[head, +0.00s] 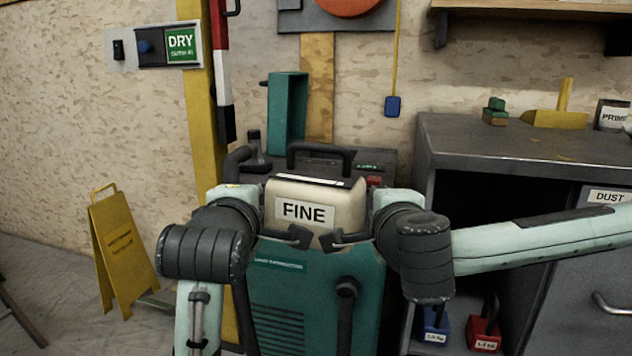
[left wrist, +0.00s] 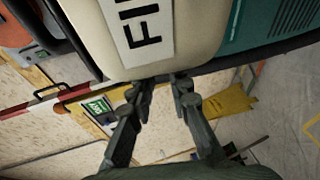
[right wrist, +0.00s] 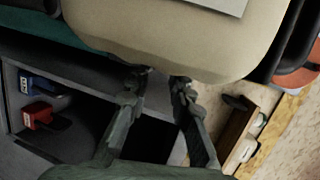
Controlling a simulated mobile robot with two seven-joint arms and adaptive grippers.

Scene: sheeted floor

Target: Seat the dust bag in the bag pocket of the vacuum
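The dust bag (head: 325,195) is a cream block with a white FINE label. In the head view it is upright at the top front of the teal vacuum (head: 360,285), between my wrists. My left gripper (head: 298,238) and right gripper (head: 336,238) reach inward at its lower front. In the left wrist view the fingertips (left wrist: 167,80) meet the bag's edge (left wrist: 200,45). In the right wrist view the fingertips (right wrist: 158,78) are slightly apart at its edge (right wrist: 180,50). Whether either grips it is unclear. The bag pocket and the bag's underside are hidden.
A teal upright panel (head: 287,112) and a black handle (head: 320,155) stand behind the bag. A grey workbench (head: 520,140) with an open shelf is at right, holding blue (head: 435,325) and red (head: 485,332) weights. A yellow floor sign (head: 120,250) stands left.

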